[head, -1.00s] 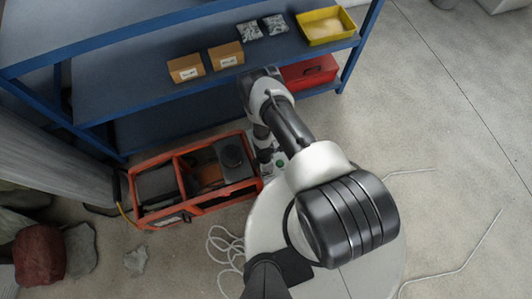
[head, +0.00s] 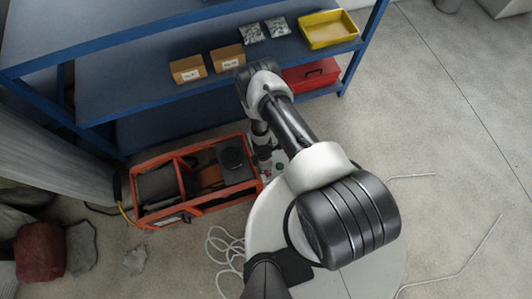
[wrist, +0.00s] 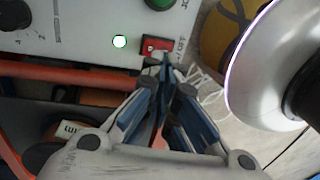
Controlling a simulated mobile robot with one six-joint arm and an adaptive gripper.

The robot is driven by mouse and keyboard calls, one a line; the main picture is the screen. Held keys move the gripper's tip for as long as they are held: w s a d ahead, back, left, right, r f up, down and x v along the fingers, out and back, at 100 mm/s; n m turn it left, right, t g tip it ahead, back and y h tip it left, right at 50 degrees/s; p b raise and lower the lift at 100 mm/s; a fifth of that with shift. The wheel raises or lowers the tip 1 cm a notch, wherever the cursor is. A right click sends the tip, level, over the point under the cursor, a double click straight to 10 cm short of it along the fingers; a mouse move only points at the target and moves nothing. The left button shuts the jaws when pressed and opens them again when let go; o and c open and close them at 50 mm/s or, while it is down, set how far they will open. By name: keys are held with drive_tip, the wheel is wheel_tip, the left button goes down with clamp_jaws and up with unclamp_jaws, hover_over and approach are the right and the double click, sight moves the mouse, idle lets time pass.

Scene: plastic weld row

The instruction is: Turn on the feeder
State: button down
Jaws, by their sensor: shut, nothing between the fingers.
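The feeder (head: 142,222) is an orange-framed unit on the floor, left of my arm in the head view. Its pale control panel (wrist: 85,32) fills the top left of the wrist view. A red rocker switch (wrist: 153,43) sits near the panel's lower right edge, with partly hidden lettering beside it. A small round lamp (wrist: 119,41) left of the switch glows greenish white. My gripper (wrist: 165,64) is shut and empty, its tips at the switch's lower edge; I cannot tell whether they touch it. In the head view, my arm largely hides the gripper.
A green button (wrist: 160,3) and black knobs are on the same panel. A blue shelf (head: 105,105) with boxes, a yellow tray (head: 328,28) and a red case (head: 312,75) stands behind. White cable (head: 222,245) lies on the floor. Rocks lie at the left.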

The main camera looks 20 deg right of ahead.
wheel_tip(320, 180, up, 11)
drive_tip(key=s+p, duration=0.1)
drive_tip(key=p, duration=1.2)
drive_tip(key=shift+s, duration=0.2)
drive_tip(key=shift+w+r, duration=0.1)
drive_tip(key=shift+r, duration=0.05)
